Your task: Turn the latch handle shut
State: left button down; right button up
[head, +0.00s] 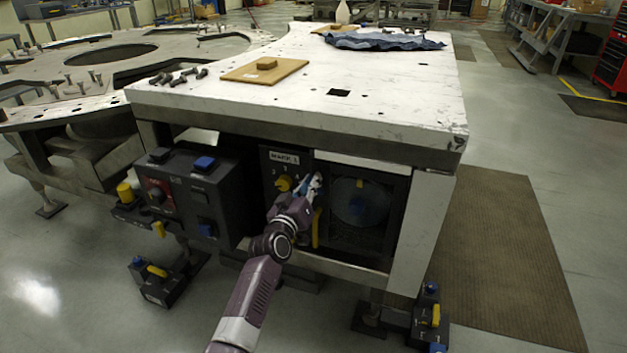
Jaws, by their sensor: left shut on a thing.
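My left gripper (314,184) reaches in from below to the front of the white-topped turret plate bench. It is shut on what looks like the latch handle; the gripper covers the grip itself. A yellow upright bar (316,229), which looks like part of the handle, shows just below the fingers, at the left edge of the dark-framed compartment (402,215). A round grey disc (360,201) sits inside that compartment. My right gripper is not in view.
A dark panel marked "MARK 1" (284,158) with a yellow knob (284,183) is just left of the gripper. A grey control box (187,190) juts out further left. A brown mat (500,260) lies on the floor at right. Floor in front is partly clear.

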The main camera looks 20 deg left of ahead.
pick_arm(q)
jog(key=shift+a+f+n+b, duration=0.2)
jog(key=shift+f+n, duration=0.2)
jog(key=shift+n, duration=1.7)
jog(key=shift+a+f+n+b, duration=0.1)
jog(key=shift+a+f+n, duration=0.2)
jog(key=shift+n, duration=1.8)
jog(key=shift+a+f+n+b, duration=0.15)
jog(key=shift+f+n, duration=0.3)
jog(key=shift+n, duration=1.65)
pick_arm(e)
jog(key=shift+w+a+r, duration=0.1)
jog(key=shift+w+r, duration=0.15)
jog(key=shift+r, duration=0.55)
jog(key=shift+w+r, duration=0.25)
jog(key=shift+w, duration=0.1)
pick_arm(q)
jog(key=c, duration=1.9)
grip_release()
jog(key=shift+c, duration=0.2)
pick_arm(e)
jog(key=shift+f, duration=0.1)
pick_arm(q)
jog(key=s, duration=1.2)
jog(key=shift+a, duration=0.2)
